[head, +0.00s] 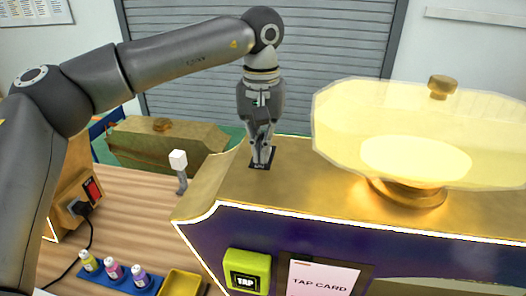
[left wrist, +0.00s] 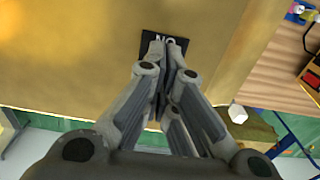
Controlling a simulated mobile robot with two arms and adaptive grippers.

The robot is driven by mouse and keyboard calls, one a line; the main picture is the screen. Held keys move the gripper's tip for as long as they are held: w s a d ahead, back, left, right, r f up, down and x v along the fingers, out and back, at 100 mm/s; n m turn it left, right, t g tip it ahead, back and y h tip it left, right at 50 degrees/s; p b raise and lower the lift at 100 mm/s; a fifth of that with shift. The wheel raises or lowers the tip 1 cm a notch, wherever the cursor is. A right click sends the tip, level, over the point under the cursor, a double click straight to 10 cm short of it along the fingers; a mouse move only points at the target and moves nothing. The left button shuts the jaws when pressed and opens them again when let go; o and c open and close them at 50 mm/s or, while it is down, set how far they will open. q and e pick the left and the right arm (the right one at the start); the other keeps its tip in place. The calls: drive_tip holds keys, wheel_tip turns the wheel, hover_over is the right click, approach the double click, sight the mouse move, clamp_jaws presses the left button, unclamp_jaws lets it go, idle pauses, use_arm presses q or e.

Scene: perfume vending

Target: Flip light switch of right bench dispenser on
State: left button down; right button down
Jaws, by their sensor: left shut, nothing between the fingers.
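The right bench dispenser (head: 225,190) has a gold top and a dark purple front with a bright edge line. Its faceted glass bowl (head: 335,125) glows warm yellow. A small black switch plate (head: 270,160) lies on the gold top, left of the bowl. My left gripper (head: 261,154) points down with its closed, empty fingertips at the plate; whether they touch is unclear. In the left wrist view the fingertips (left wrist: 169,62) cover part of the plate (left wrist: 149,44), and white lettering reading like "ON" shows beside them. The switch lever is hidden. My right gripper is out of view.
A yellow TAP reader (head: 248,271) and a TAP CARD sign (head: 322,279) are on the dispenser's front. A white-capped post (head: 179,162) stands at left. Several small bottles sit in a blue tray (head: 130,284). Another gold dispenser (head: 165,147) is behind. Wooden counter (head: 135,205) is partly clear.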

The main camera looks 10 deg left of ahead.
use_arm(q)
drive_tip(key=shift+w+r+p, duration=0.1)
drive_tip(key=shift+r+p, duration=0.6)
drive_tip(key=shift+p, duration=0.1)
wheel_tip(320, 180, up, 5)
drive_tip(key=p, duration=0.4)
drive_tip(key=shift+r+p, duration=0.2)
drive_tip(key=shift+p, duration=0.1)
drive_tip(key=shift+f, duration=0.15)
